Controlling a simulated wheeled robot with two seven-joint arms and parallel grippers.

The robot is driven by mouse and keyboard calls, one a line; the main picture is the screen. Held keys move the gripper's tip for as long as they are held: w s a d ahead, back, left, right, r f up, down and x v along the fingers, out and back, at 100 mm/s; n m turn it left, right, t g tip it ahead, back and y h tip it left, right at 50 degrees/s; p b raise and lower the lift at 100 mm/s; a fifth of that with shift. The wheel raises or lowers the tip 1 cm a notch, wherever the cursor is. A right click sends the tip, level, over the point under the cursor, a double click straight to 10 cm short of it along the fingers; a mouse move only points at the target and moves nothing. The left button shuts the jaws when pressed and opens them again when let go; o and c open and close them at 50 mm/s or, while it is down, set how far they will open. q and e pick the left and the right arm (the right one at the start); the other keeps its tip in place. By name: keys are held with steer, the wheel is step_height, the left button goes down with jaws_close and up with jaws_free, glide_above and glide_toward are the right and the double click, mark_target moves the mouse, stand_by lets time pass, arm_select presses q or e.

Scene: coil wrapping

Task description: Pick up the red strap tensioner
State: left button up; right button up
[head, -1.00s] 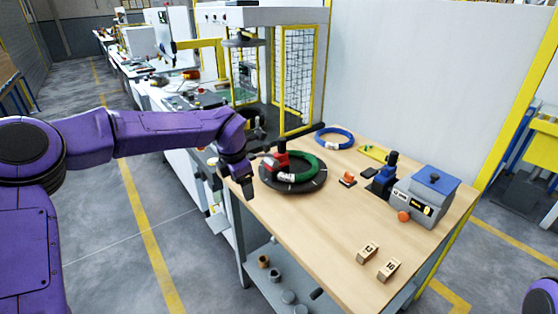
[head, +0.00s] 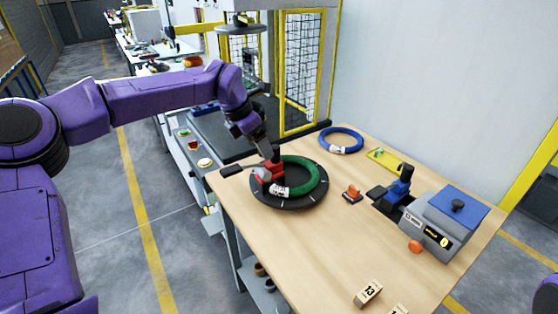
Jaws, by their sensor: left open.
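The red strap tensioner (head: 268,176) sits at the left rim of a black round turntable (head: 288,203), beside a green coil (head: 306,184) with a white label. My left gripper (head: 262,150) is open and hangs from above, just over the tensioner's dark upper part. I cannot tell whether its fingers are around the tensioner or touch it. My right gripper is not in view; only a bit of my right arm shows at the lower right edge.
A blue coil (head: 341,140) lies at the back of the wooden table (head: 315,245). A small orange item (head: 353,193), a black-and-blue device (head: 395,190) and a grey box with a blue top (head: 440,222) stand to the right. A numbered block (head: 368,293) lies in front.

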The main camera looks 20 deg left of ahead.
mark_target(270, 163)
arm_select(q)
steer(key=p+x, duration=0.3)
steer(key=x, duration=0.6)
steer(key=shift+w+a, duration=0.1)
steer(key=shift+w+f, duration=0.1)
steer(key=shift+f, duration=0.35)
steer(key=c, duration=1.2)
jaws_close()
steer(key=shift+r, duration=0.15)
